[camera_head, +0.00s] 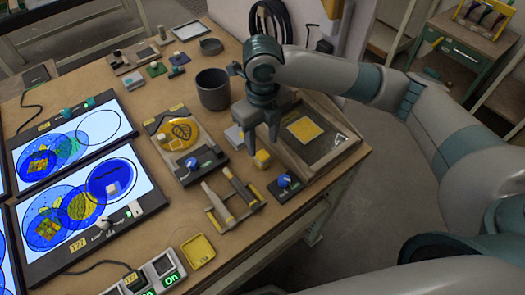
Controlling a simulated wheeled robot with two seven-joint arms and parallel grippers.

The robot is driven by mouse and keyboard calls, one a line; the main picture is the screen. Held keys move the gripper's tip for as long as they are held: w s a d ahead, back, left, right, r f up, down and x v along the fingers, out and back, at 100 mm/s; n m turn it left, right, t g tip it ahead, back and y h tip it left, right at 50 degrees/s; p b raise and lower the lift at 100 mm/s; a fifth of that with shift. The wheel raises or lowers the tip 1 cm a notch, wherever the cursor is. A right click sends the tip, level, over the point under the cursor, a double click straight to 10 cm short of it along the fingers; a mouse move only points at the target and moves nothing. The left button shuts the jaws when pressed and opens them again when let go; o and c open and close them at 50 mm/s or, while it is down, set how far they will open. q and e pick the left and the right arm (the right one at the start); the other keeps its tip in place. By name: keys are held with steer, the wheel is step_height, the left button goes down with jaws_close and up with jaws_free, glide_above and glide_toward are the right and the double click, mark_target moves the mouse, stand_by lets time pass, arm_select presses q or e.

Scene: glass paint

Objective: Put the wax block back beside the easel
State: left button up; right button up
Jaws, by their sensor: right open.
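My right gripper (262,138) comes in from the right and points down over the right part of the workbench. It is open. A small yellow block (262,159), which looks like the wax block, sits just below its fingertips. I cannot tell whether the fingers touch it. A sloped, framed board with a yellow square (318,151), which may be the easel, stands just right of the block. A wooden rack with yellow-marked bars (231,202) lies in front of the block. My left gripper is not in view.
A dark cup (213,89) stands behind the gripper. A board with a yellow disc (178,133) is to its left, a blue knob box (285,184) in front right. Lit panels (50,262) fill the left. A yellow tray (198,251) lies near the front edge.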

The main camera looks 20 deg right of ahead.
mark_target(262, 155)
steer(key=shift+r+b, duration=0.45)
steer(key=shift+r, duration=2.2)
